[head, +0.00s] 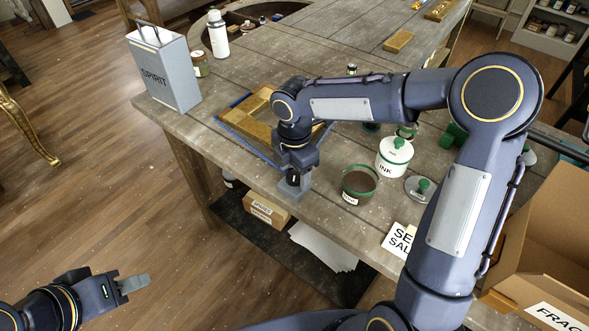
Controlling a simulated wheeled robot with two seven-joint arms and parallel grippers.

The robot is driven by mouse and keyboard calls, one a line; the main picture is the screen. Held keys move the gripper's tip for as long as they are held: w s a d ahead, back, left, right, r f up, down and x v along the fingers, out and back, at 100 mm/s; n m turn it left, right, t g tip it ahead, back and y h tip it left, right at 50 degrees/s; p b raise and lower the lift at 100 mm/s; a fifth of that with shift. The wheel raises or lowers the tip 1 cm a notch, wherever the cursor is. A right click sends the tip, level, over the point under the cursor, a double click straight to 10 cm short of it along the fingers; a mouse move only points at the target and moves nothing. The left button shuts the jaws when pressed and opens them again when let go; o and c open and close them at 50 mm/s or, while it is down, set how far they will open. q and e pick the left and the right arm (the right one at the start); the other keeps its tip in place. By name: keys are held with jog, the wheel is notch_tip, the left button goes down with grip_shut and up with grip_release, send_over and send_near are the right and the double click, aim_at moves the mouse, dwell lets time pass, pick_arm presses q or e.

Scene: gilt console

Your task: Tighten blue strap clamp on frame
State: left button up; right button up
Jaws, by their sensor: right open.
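A wooden frame (257,105) lies flat near the front edge of the workbench, left of centre. The blue strap clamp (243,142) runs around the frame's outside; its front corner and any tightening part are hidden behind my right arm. My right gripper (293,189) is open and points down at the bench's front edge, just in front of the frame. I cannot tell whether it touches the strap. My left gripper (132,284) is low at the bottom left, over the floor and away from the bench. I see its fingers edge-on, so their gap does not show.
A grey SPIRIT can (163,70) stands left of the frame. A white INK pot (393,157), a dark open pot (359,185) and a green-knobbed lid (420,189) stand to the right. An open cardboard box (545,220) is at far right.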

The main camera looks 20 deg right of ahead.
jog(key=c, duration=1)
jog(key=shift+m, duration=0.3)
jog(key=m+b, duration=0.1)
jog(key=m, duration=0.2)
jog(key=m+b, duration=0.1)
jog(key=m, duration=0.4)
jog(key=shift+m, duration=0.3)
jog(key=o, duration=1)
